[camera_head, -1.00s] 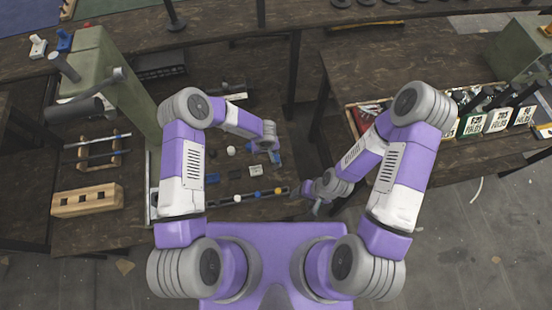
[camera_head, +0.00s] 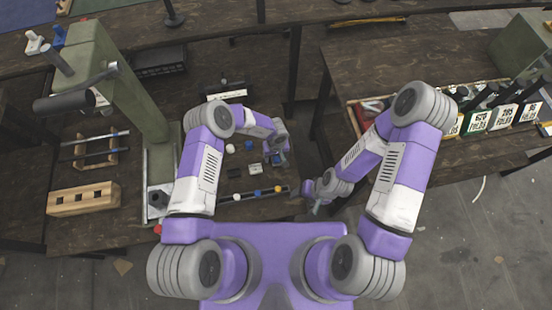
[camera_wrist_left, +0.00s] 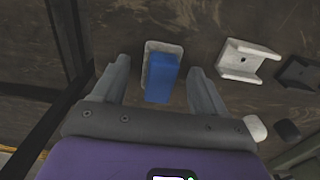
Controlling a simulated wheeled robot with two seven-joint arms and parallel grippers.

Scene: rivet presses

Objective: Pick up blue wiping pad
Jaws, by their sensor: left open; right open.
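The blue wiping pad (camera_wrist_left: 160,78) shows in the left wrist view, standing partly in a small pale open tray (camera_wrist_left: 150,47). In the head view a bit of blue (camera_head: 276,160) shows at my left gripper, mostly covered by it. My left gripper (camera_wrist_left: 158,70) is open, with one finger on each side of the pad. Gaps show between the pad and both fingers, and nothing is gripped. My right gripper (camera_head: 317,207) hangs low near the front right corner of the bench, away from the pad; its jaws are small in the picture.
A pale channel-shaped bracket (camera_wrist_left: 245,60) and a dark block (camera_wrist_left: 298,72) lie right of the pad in the wrist view. A green press (camera_head: 130,85) stands on the bench's left. A rail with coloured knobs (camera_head: 256,193) lies at the front. A wooden block (camera_head: 84,198) lies at left.

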